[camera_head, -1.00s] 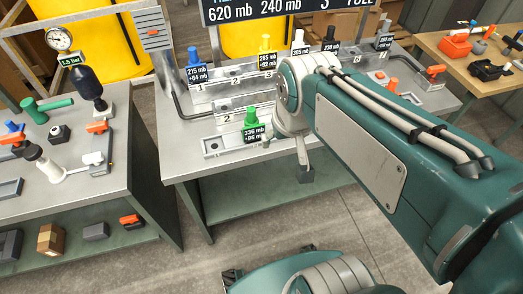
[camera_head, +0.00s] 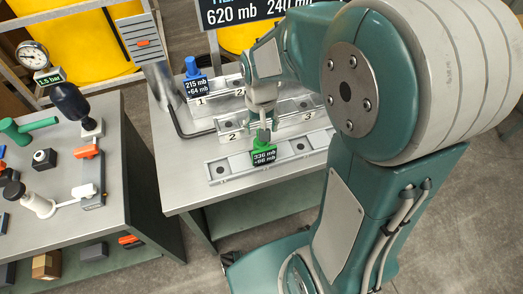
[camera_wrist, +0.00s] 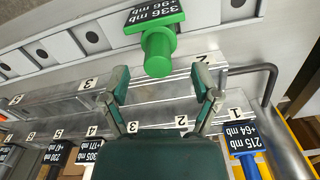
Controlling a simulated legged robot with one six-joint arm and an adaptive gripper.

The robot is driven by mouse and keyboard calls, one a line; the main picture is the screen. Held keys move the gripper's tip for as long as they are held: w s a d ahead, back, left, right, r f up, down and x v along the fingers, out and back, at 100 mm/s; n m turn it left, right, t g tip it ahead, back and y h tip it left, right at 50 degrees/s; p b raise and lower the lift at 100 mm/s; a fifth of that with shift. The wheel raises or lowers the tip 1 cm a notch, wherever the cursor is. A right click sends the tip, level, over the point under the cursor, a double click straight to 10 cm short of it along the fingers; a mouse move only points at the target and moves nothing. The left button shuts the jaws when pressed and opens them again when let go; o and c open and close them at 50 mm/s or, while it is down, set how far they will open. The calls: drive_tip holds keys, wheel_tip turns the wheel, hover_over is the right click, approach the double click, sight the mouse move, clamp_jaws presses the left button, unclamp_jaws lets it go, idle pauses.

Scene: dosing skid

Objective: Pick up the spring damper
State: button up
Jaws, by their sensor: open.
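No label in view names the spring damper, so I cannot tell for certain which piece it is. A green capped piece with a tag reading 336 mb +96 mb (camera_head: 263,156) stands on the front rail of the skid bench. In the wrist view its green cylinder (camera_wrist: 158,50) lies just beyond my fingertips, near the gap between them. My gripper (camera_wrist: 163,84) is open and empty, its two fingers spread apart. In the head view my gripper (camera_head: 263,122) hangs close to the green piece, and partly hides behind my arm.
A blue tagged piece (camera_head: 192,68) stands at slot 1, beside a bent grey pipe (camera_head: 185,128). The left bench holds a black bulb (camera_head: 72,100) by a gauge (camera_head: 33,55), and a white-based piece (camera_head: 38,203). My arm hides the skid's right side.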

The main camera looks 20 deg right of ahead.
sight(262, 146)
drive_tip(key=f, duration=0.5)
drive_tip(key=shift+w+d+f, duration=0.1)
drive_tip(key=shift+w+f, duration=0.1)
drive_tip(key=shift+f, duration=0.05)
clamp_jaws()
